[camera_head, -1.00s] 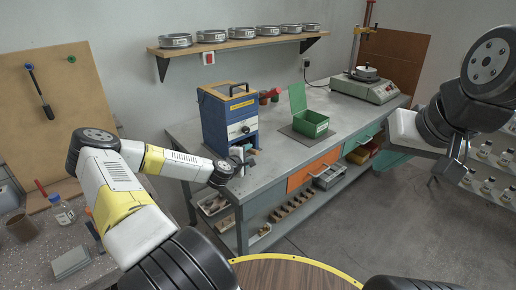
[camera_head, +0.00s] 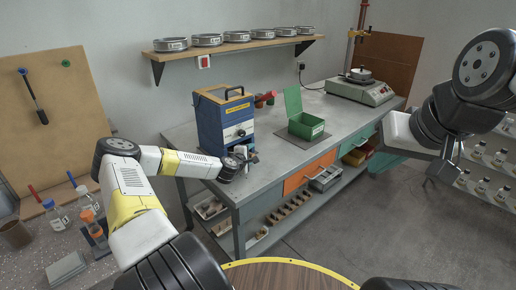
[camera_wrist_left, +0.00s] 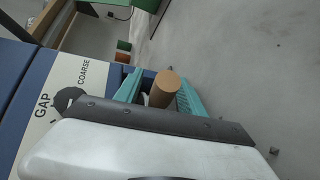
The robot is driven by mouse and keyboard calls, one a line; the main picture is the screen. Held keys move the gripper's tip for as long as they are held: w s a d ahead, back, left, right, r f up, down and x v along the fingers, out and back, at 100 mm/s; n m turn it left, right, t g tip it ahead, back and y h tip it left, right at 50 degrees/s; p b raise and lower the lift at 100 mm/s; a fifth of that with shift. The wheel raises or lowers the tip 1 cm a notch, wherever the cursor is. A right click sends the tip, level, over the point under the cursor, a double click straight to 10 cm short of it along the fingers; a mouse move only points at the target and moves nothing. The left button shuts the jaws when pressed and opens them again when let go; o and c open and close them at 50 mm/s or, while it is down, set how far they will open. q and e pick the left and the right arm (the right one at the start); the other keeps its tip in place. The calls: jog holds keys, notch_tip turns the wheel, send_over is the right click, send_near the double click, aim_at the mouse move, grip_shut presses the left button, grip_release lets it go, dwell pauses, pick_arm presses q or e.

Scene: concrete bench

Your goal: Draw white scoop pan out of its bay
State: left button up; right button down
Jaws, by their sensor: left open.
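The blue crusher (camera_head: 210,125) with a cream front panel stands near the left end of the bench. My left gripper (camera_head: 247,157) is low at its front. In the left wrist view, its teal fingers (camera_wrist_left: 160,92) are spread apart with a tan cylinder (camera_wrist_left: 166,86), like a wooden handle, between them; contact is unclear. A small whitish patch shows beside that cylinder. The white scoop pan and its bay cannot be made out clearly, as my gripper covers the crusher's lower front. My right gripper (camera_head: 447,168) hangs at the right, away from the bench; its fingers are unclear.
A green open-lidded box (camera_head: 306,127) stands on the bench right of the crusher, and a hotplate (camera_head: 362,88) with a pot farther right. A shelf (camera_head: 235,43) with several round sieves hangs above. The bench front between crusher and box is clear.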

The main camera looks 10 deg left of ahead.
pick_arm(q)
grip_shut()
dwell(1.4)
